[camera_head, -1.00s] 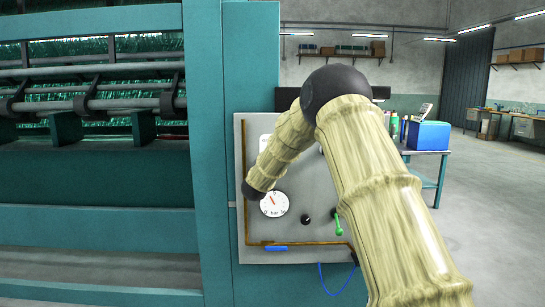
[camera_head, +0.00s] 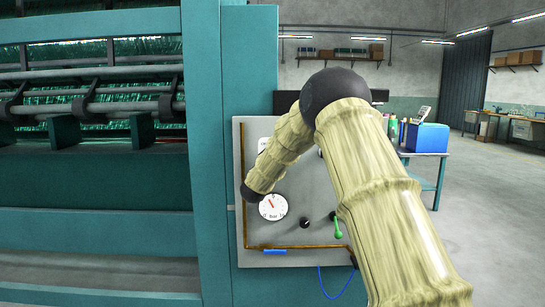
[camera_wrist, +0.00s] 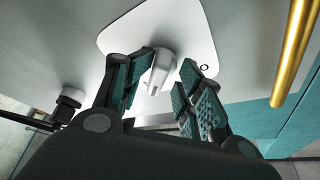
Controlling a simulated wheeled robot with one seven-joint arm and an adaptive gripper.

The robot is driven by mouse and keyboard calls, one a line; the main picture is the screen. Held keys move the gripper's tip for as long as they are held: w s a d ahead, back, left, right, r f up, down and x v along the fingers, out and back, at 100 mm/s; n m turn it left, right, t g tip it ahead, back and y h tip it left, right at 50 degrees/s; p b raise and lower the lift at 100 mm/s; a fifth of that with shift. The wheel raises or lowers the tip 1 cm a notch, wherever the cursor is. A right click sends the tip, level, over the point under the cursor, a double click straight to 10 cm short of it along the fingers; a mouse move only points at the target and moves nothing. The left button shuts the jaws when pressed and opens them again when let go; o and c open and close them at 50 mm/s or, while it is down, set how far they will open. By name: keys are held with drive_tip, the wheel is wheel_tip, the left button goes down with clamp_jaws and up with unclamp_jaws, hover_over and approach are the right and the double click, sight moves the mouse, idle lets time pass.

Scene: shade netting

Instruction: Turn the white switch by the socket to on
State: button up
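The white switch (camera_wrist: 160,72) is a rounded knob on a white backing plate (camera_wrist: 190,30) in the wrist view. My gripper (camera_wrist: 163,85) is open, with one teal-padded finger on each side of the knob. The left finger is close to the knob, and a gap shows between the knob and the right finger. I cannot tell whether the left finger touches it. In the head view my arm covers the switch and my gripper. I cannot make out the socket in either view.
A brass-coloured pipe (camera_wrist: 292,50) runs near the panel's edge. A teal machine frame (camera_head: 208,150) stands left; open floor lies right.

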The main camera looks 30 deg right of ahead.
drive_tip(key=v, duration=1.2)
idle(0.3)
